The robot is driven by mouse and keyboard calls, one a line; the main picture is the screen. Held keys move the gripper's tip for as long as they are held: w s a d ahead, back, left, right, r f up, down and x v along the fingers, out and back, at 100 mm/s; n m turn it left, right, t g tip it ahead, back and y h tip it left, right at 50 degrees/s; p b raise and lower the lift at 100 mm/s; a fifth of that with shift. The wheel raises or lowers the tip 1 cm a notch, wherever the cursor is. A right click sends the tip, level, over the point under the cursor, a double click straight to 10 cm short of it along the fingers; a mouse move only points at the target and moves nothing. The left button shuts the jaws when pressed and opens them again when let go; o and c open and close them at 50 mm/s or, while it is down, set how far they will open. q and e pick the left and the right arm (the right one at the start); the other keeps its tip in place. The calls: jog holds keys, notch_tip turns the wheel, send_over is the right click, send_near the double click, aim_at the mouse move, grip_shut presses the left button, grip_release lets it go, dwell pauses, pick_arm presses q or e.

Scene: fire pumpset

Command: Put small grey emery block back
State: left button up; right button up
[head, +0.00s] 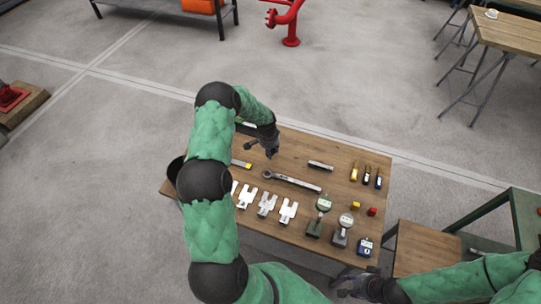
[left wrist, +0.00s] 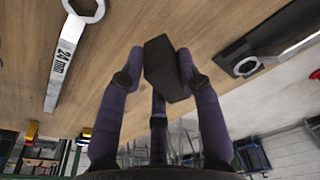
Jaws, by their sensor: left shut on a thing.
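My left gripper (head: 270,150) is over the far left part of the wooden table (head: 300,156). In the left wrist view, my left gripper (left wrist: 155,72) is shut on a small dark grey block (left wrist: 161,66), which looks like the emery block. The block is between the fingertips, with the wooden tabletop behind it. In the head view the block cannot be made out from the dark fingers. My right gripper (head: 352,284) is low by the table's near right edge, its fingers apart and empty.
A long wrench (head: 291,182) lies mid-table; a 24 mm wrench (left wrist: 66,58) shows in the wrist view. Bare wood lies between the rows.

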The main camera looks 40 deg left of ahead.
pick_arm(q)
jog(key=shift+w+a+f, duration=0.15)
jog(key=shift+a+f, duration=0.1)
jog(key=shift+f, duration=0.1)
jog(key=shift+a+f+b, duration=0.15)
jog(key=shift+f+b, duration=0.35)
jog(key=shift+f, duration=1.1)
jog(key=shift+f, duration=0.1)
jog(key=shift+f, duration=0.15)
jog(key=o, duration=1.1)
